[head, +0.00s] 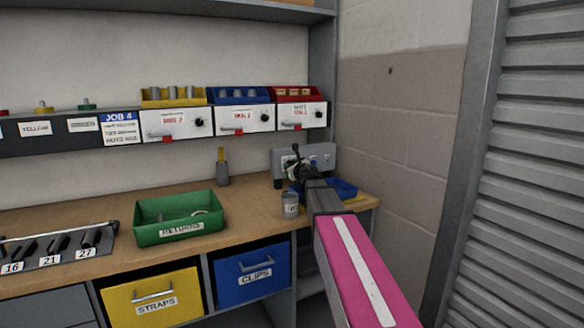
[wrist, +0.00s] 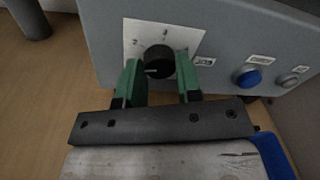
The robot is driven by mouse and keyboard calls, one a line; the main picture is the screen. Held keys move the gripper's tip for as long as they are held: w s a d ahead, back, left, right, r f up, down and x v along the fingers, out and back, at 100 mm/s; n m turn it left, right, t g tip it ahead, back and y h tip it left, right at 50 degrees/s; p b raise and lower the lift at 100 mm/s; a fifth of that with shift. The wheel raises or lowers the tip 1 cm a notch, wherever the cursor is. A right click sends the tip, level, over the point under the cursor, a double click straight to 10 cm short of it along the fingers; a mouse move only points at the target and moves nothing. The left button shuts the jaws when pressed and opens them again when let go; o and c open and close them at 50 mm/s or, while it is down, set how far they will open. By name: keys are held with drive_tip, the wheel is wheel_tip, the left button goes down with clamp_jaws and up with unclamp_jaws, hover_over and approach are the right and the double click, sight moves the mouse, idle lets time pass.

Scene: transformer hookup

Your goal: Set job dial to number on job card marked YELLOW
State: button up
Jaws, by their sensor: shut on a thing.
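The job dial is a black knob (wrist: 158,60) on a white plate on a grey box (wrist: 225,45). The plate shows small numerals at its left and top, hard to read. A pale mark on the knob points left. My gripper (wrist: 157,72) has its green fingers on either side of the knob and is shut on it. In the head view my gripper (head: 300,168) is at the grey box (head: 320,155), and my arm hides part of the box. A card reading YELLOW (head: 35,129) is on the rail at left. A JOB 4 card (head: 120,128) hangs right of it; its smaller lines are unreadable.
A blue button (wrist: 248,77) and a grey button (wrist: 289,80) sit right of the dial. A grey can (head: 290,205), a blue tray (head: 343,189) and a green RETURNS tray (head: 179,232) stand on the wooden bench. A block wall (head: 400,130) closes the right side.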

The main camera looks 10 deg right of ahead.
drive_tip(key=shift+d+m+y, duration=0.1)
drive_tip(key=shift+m+y, duration=0.35)
drive_tip(key=shift+m, duration=4.55)
drive_tip(key=shift+a+m+y, duration=0.1)
drive_tip(key=shift+m+y, duration=0.4)
drive_tip(key=shift+m, duration=4.5)
drive_tip(key=shift+d+m+y, duration=0.1)
drive_tip(key=shift+m+y, duration=0.35)
drive_tip(key=shift+m, duration=4.55)
drive_tip(key=o, duration=0.9)
drive_tip(key=shift+o, duration=0.2)
drive_tip(key=shift+s+r, duration=0.1)
